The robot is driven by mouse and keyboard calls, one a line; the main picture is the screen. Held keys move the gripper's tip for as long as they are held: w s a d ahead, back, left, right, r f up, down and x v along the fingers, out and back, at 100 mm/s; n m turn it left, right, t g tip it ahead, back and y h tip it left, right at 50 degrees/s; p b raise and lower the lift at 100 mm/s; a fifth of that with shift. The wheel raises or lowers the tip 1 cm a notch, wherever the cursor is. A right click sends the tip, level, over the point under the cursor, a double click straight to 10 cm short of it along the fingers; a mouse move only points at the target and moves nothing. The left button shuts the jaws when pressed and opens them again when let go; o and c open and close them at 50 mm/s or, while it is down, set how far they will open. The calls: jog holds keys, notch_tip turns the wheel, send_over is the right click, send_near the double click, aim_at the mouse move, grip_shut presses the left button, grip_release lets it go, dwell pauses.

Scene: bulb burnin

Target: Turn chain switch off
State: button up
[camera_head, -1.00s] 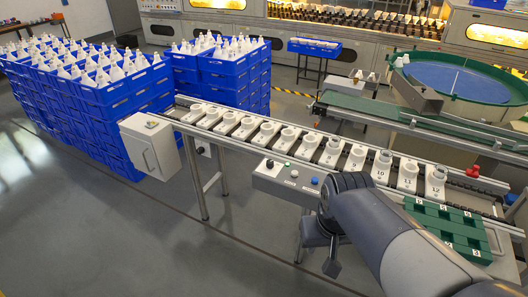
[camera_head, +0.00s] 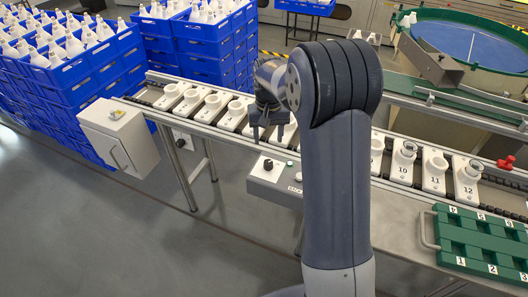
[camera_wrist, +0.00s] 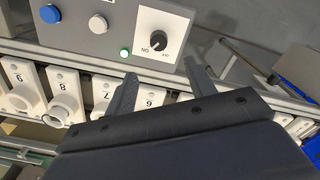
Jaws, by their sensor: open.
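The chain switch is a black rotary knob (camera_wrist: 158,40) on a white plate marked ON and OFF, set in a grey control panel (camera_wrist: 115,50) in the wrist view. In the head view it is a dark knob (camera_head: 268,165) on the grey box at the conveyor's front edge. A lit green lamp (camera_wrist: 124,53) sits beside the plate. My gripper (camera_wrist: 160,75) is open and empty, its two fingers pointing toward the panel, apart from the knob. In the head view my gripper (camera_head: 268,132) hangs above the conveyor just behind the panel.
White numbered sockets (camera_head: 435,170) line the conveyor. A grey cabinet (camera_head: 120,135) stands at its left. A green tray (camera_head: 480,240) lies at the right. A blue button (camera_wrist: 50,14) and a white button (camera_wrist: 98,24) share the panel. Blue crates (camera_head: 75,85) are stacked behind.

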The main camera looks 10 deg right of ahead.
aim_at(268, 161)
notch_tip(268, 161, down, 10)
jog(key=shift+s+f, duration=0.1)
jog(key=shift+f, duration=0.05)
dwell(0.3)
jog(key=c, duration=1)
jog(key=shift+o, duration=0.2)
